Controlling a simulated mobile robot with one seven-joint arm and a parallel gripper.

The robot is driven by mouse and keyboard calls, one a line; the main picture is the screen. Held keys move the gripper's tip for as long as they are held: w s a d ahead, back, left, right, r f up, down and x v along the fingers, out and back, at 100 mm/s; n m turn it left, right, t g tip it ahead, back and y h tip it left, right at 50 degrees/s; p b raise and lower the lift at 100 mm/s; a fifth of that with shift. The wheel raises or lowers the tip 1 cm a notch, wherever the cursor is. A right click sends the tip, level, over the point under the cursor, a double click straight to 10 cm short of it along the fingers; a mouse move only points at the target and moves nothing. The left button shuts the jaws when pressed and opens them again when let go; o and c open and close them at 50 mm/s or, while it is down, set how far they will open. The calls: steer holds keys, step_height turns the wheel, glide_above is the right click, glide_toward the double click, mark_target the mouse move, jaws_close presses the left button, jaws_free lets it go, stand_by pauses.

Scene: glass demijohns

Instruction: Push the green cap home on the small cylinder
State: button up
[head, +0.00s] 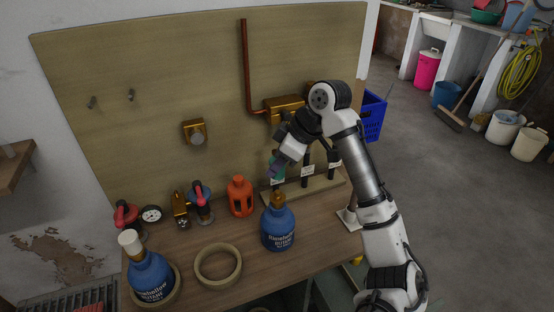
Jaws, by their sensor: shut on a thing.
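A blue cylinder (278,232) with a butane label stands upright on the wooden table, its brass valve (279,199) bare on top. A second blue cylinder (151,279) stands at the front left with a white cap (130,241) on it. I cannot tell surely from size which is the small one. My gripper (274,168) points down and left, above and just behind the central cylinder's valve, apart from it. It is shut on a small green thing (277,161), seemingly the green cap, largely hidden by the fingers.
An empty ring (218,264) lies between the cylinders. A red lantern-shaped guard (240,196), regulators (201,201) and a gauge (152,214) stand behind. A rack (306,190) with dark upright parts is behind my gripper, against the backboard (150,75).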

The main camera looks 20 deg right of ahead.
steer(key=b, duration=0.3)
glide_above(278, 191)
steer(key=shift+f, duration=2.2)
steer(key=o, duration=0.4)
steer(key=shift+a, duration=0.1)
jaws_close()
steer(key=shift+f+b, duration=0.9)
steer(key=shift+f, duration=1)
stand_by(0.3)
steer(key=o, duration=0.6)
jaws_free()
steer(key=shift+o, duration=0.3)
steer(key=shift+r, duration=0.15)
steer(key=shift+p+v, duration=2)
steer(key=shift+v, duration=1)
